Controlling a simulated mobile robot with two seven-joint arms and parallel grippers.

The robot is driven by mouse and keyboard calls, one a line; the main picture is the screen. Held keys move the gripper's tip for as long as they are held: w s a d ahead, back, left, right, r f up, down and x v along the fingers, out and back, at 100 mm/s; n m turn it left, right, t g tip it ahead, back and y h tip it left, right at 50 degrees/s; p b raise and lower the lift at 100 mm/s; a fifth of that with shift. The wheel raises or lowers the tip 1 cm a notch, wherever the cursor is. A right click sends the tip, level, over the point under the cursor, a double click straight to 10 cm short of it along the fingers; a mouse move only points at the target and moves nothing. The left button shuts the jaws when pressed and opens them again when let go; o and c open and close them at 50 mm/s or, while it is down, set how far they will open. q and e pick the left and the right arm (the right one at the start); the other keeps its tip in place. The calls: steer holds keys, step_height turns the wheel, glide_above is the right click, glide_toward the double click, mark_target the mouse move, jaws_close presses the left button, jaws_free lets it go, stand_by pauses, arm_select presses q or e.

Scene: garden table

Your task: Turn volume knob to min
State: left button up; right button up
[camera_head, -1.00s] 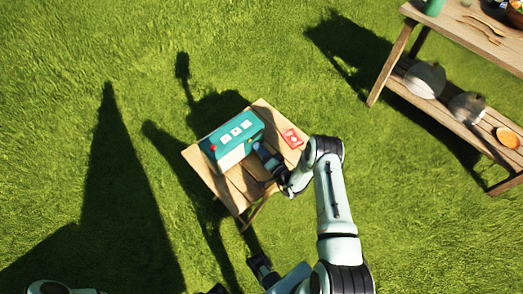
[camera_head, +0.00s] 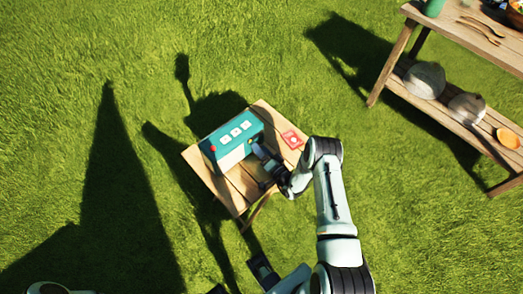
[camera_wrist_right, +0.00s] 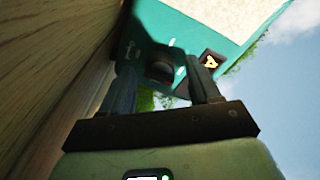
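A teal and white box-shaped device (camera_head: 231,138) stands on a small wooden table, with a red knob (camera_head: 213,148) at its left end. In the right wrist view its teal face (camera_wrist_right: 185,30) carries a dark round knob (camera_wrist_right: 160,66) and a dark square with a yellow mark (camera_wrist_right: 210,62). My right gripper (camera_head: 262,153) is at the device's near right side. In the right wrist view its two fingers (camera_wrist_right: 163,75) are apart, one on each side of the dark knob. I cannot tell whether they touch it.
The small wooden table (camera_head: 205,178) has a red card-like item (camera_head: 291,139) on its right part. A wooden shelf table (camera_head: 462,128) stands at the upper right with stones and an orange item. Open grass lies around.

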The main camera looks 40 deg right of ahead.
steer(key=s, duration=1.3)
steer(key=shift+s+a, duration=0.2)
steer(key=shift+a, duration=0.05)
